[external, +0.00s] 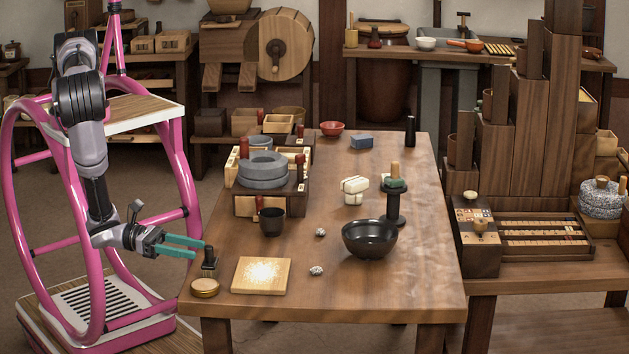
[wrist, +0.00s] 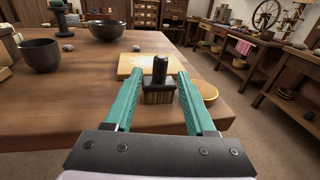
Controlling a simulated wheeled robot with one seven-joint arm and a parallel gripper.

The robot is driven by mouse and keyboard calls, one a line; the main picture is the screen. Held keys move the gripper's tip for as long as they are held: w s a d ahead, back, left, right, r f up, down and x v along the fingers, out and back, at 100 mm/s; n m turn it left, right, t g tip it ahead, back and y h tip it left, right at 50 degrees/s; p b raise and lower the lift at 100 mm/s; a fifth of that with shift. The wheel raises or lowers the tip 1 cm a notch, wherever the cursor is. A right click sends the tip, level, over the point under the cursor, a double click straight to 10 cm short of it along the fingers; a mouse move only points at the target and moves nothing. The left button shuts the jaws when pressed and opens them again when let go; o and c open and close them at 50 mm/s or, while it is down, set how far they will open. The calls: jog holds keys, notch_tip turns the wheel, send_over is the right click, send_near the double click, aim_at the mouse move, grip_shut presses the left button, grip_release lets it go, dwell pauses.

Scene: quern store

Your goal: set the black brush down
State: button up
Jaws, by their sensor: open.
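The black brush (external: 209,262) stands upright on the wooden table (external: 330,300) at its front left corner, handle up and bristles down. My gripper (external: 198,248) is at the brush from the left, its two teal fingers open. In the wrist view the brush (wrist: 159,82) stands between the fingertips of my gripper (wrist: 160,88), with a gap visible on each side. The bristles appear to rest on the tabletop.
A round wooden lid (external: 205,287) sits right beside the brush at the table edge. A pale square board (external: 262,275) lies just right of it. A black cup (external: 271,221), a large black bowl (external: 369,239) and small stones (external: 316,270) stand farther along the table.

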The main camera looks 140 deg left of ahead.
jog(key=s+a+r+n+g+y, duration=0.25)
jog(key=r+n+g, duration=0.25)
jog(key=r, duration=0.5)
jog(key=s+a+r+n+g+y, duration=0.1)
jog(key=s+a+r+n+g, duration=0.2)
jog(key=r+n, duration=0.5)
jog(key=s+a+r+n+g+y, duration=0.1)
jog(key=a+r+n+g+y, duration=0.15)
jog(key=r+g, duration=0.7)
jog(key=s+d+r+n+t+h, duration=0.2)
jog(key=s+r+n+t+h, duration=0.1)
jog(key=r, duration=0.5)
jog(key=s+d+r+n+t+h, duration=0.3)
jog(key=s+r+h, duration=0.3)
jog(key=s+r, duration=0.2)
jog(key=s+d+r+n+t+h, duration=0.2)
jog(key=s+r, duration=0.4)
jog(key=r, duration=0.3)
jog(key=n+t+h, duration=0.1)
jog(key=t+h, duration=0.1)
jog(key=shift+s+d+h, duration=0.2)
jog(key=shift+d+h, duration=0.05)
jog(key=shift+h, duration=0.15)
